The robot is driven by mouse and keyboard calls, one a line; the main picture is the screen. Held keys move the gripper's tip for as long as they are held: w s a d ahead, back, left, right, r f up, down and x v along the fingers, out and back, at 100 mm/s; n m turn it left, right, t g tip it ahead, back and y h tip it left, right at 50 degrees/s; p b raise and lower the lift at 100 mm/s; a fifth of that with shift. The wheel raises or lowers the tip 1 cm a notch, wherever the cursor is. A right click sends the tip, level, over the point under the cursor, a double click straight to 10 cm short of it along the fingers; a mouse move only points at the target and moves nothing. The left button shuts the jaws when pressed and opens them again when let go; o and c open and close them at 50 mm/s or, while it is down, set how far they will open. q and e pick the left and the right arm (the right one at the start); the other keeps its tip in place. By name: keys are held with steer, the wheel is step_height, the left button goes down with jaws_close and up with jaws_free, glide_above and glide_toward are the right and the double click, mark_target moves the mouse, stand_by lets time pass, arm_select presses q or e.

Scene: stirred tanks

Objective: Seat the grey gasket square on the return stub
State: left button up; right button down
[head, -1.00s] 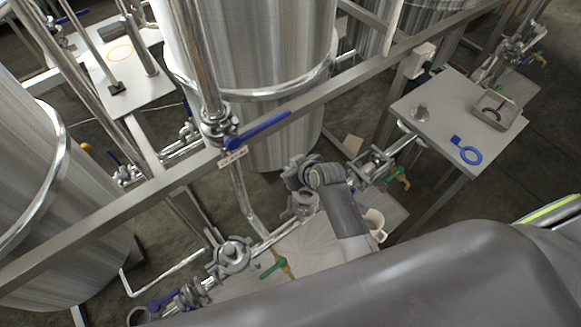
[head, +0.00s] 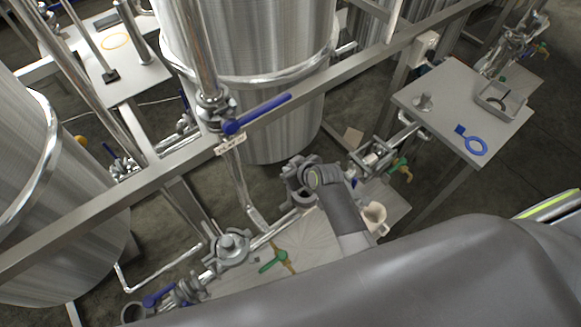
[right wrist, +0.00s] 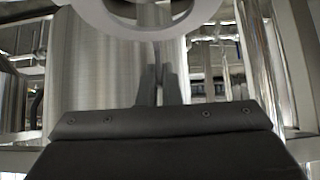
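My right gripper (head: 298,176) is at the middle of the head view, just above a short steel pipe fitting (head: 304,197) on the pipe run, which looks like the return stub. The gripper hides much of its top. In the right wrist view the fingers (right wrist: 159,86) are close together on a thin grey tab. The tab leads to a broad pale grey ring (right wrist: 110,22), which looks like the grey gasket and is cut off by the top edge. Whether the ring touches the stub cannot be told. My left gripper is not in view.
A side table (head: 455,98) at right holds a blue tabbed ring (head: 474,146) and a grey tray (head: 514,108). A steel rail (head: 130,203) crosses in front of the tanks (head: 250,60). A blue valve handle (head: 262,111) and a cream cup (head: 375,217) are near my arm.

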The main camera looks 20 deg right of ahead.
steer(key=shift+p, duration=0.6)
stand_by(1.6)
steer(key=shift+f+b, duration=1.1)
steer(key=shift+f, duration=0.5)
steer(key=c, duration=1.5)
jaws_free()
steer(key=shift+c, duration=0.2)
steer(key=shift+r, duration=0.1)
steer(key=v, duration=1.7)
steer(key=shift+s+b, duration=0.25)
steer(key=shift+b, duration=0.2)
steer(key=shift+d, duration=0.1)
